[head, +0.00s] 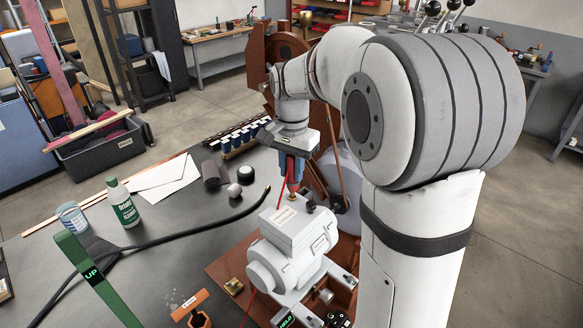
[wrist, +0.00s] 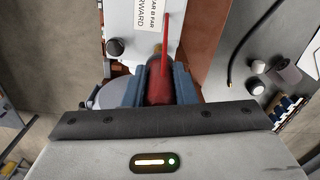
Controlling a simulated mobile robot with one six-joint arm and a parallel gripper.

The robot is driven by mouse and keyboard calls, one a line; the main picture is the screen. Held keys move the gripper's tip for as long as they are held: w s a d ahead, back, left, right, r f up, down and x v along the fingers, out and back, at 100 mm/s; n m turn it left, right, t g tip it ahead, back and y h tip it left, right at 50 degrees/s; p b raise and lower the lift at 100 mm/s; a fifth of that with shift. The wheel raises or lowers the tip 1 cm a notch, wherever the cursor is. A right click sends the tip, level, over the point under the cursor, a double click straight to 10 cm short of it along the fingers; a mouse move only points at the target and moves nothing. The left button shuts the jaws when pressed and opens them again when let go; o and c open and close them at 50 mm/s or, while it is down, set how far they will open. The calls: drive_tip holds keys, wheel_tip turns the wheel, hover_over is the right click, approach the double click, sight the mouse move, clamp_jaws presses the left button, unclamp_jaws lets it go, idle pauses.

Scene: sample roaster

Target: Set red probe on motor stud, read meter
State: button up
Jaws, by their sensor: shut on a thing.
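My gripper (head: 291,176) is shut on the red probe (head: 292,187), which points down over the motor's terminal box. In the wrist view the red probe (wrist: 160,88) sits between the blue jaws (wrist: 161,84), and its red lead runs up the picture. The pale grey motor (head: 285,255) stands on a reddish-brown base. A brass stud (head: 291,197) shows on top of the box right at the probe's tip; I cannot tell whether they touch. A small unit with a lit green display (head: 287,321), possibly the meter, is cut off at the bottom edge.
A black cable (head: 170,240) crosses the grey bench. A green post marked UP (head: 95,280) rises at front left. A black knob (head: 310,206) stands beside the stud.

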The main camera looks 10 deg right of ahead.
drive_tip(key=shift+r, duration=0.1)
wheel_tip(320, 180, up, 7)
drive_tip(key=p, duration=0.5)
idle(0.3)
